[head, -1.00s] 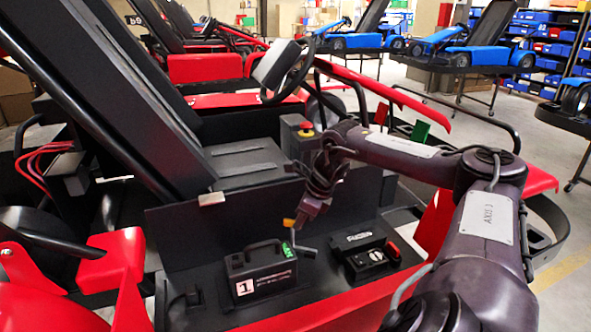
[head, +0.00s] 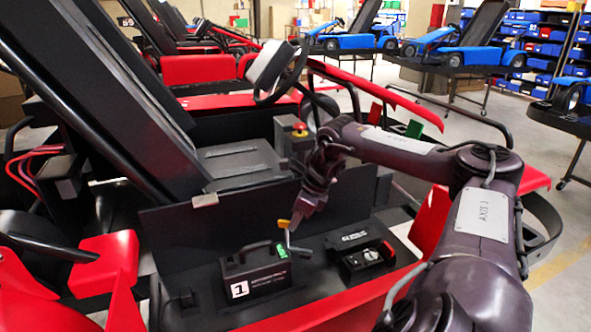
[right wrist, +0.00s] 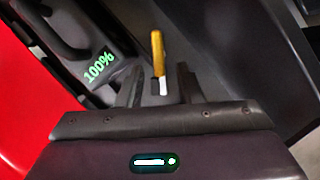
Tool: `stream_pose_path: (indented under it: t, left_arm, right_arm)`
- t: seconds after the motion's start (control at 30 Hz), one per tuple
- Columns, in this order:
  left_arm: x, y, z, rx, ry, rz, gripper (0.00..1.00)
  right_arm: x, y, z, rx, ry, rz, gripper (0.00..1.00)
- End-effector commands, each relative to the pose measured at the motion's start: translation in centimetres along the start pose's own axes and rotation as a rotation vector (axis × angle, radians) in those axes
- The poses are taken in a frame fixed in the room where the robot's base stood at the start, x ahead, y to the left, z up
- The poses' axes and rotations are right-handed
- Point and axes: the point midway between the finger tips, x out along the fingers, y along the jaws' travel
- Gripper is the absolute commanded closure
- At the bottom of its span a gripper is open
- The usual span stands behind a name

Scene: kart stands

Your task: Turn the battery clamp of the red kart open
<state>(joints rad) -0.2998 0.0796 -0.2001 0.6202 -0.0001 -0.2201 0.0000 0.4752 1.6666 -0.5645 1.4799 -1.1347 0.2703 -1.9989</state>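The battery (head: 255,275) is a black box with a handle, a "1" label and a green display, and sits on the red kart's floor. The clamp lever, with a yellow grip (head: 284,223) and a grey bent bar (head: 291,242), stands at its right end. In the right wrist view the yellow grip (right wrist: 157,48) shows ahead of my right gripper (right wrist: 161,88), in line with the gap between its parted fingers. No contact shows. The right gripper (head: 303,212) is close to the lever in the head view. My left gripper is not seen.
A black box with a red switch (head: 362,258) lies right of the battery. The black seat (head: 100,85) and a low dark panel (head: 215,222) stand behind it. A red side pod (head: 432,222) is at the right. More karts stand behind.

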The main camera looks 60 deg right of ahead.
Motion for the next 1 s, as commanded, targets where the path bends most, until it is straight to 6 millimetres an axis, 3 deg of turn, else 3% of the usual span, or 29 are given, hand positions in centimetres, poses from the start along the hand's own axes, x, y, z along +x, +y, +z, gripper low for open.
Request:
stream_pose_path:
  t: [0.2,0.4,0.73,0.87,1.0]
  left_arm:
    - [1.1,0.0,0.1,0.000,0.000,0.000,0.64]
    - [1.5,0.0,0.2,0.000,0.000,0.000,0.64]
    - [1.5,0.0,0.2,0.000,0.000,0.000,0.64]
    - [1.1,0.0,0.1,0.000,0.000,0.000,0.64]
    - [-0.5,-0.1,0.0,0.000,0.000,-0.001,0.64]
  right_arm:
    - [-3.7,-0.1,-0.1,-0.001,0.000,-0.007,0.67]
    - [-6.2,-0.1,-0.1,0.000,0.000,-0.003,0.67]
    - [-6.8,0.0,0.0,0.000,0.000,-0.001,0.67]
    - [-6.7,0.1,0.1,0.023,0.009,-0.002,0.83]
    - [-5.9,1.0,0.2,0.188,0.064,-0.020,1.00]
